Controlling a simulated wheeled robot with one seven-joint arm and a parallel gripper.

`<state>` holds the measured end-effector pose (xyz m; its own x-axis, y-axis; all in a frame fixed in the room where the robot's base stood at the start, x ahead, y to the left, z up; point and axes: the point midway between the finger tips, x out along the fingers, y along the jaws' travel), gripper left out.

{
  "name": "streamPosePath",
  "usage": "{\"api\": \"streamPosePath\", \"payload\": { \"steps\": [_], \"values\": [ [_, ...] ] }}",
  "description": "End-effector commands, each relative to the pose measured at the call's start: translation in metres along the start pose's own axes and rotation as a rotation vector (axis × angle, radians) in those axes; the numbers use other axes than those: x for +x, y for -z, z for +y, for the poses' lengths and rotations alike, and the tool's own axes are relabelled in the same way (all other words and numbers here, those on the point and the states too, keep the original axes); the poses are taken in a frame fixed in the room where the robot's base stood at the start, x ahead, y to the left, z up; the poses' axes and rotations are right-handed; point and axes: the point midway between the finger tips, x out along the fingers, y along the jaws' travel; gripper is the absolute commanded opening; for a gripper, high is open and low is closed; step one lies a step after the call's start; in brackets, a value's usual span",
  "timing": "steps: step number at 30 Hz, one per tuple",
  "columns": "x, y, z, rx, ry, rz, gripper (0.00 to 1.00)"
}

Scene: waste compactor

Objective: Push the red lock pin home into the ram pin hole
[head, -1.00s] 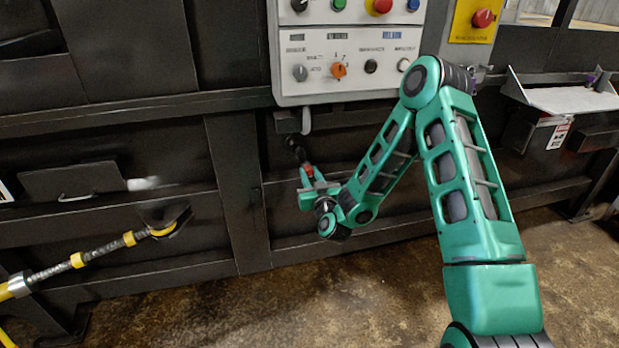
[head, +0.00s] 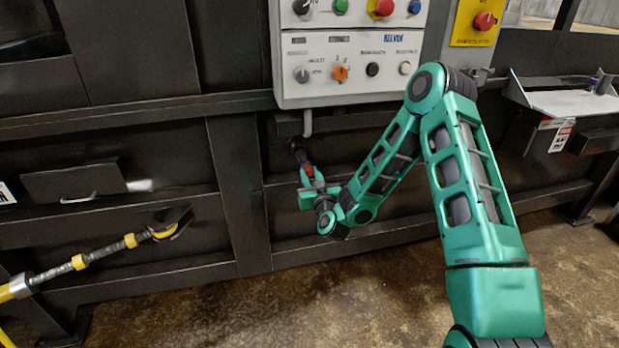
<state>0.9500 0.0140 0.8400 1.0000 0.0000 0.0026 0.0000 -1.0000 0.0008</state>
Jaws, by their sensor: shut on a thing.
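The red lock pin (head: 309,171) shows as a small red piece at the tip of my gripper (head: 309,177). My gripper is shut on it, low on the dark machine front below the control panel. A dark round fitting (head: 297,146) sits just above and left of the red piece, in line with it. The ram pin hole itself cannot be made out, and how deep the pin sits cannot be told. My green arm reaches in from the right.
A grey control panel (head: 350,75) with knobs and buttons hangs above my gripper. A yellow-banded rod (head: 100,252) juts out at the lower left. A shelf (head: 570,101) stands out at the right. The floor (head: 350,300) below is clear.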

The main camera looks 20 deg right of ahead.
Motion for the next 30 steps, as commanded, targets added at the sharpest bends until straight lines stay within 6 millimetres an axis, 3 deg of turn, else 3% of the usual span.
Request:
{"api": "streamPosePath", "payload": {
  "steps": [30],
  "values": [
    [0.017,0.001,-0.001,0.001,0.000,0.001,0.03]
  ]
}}
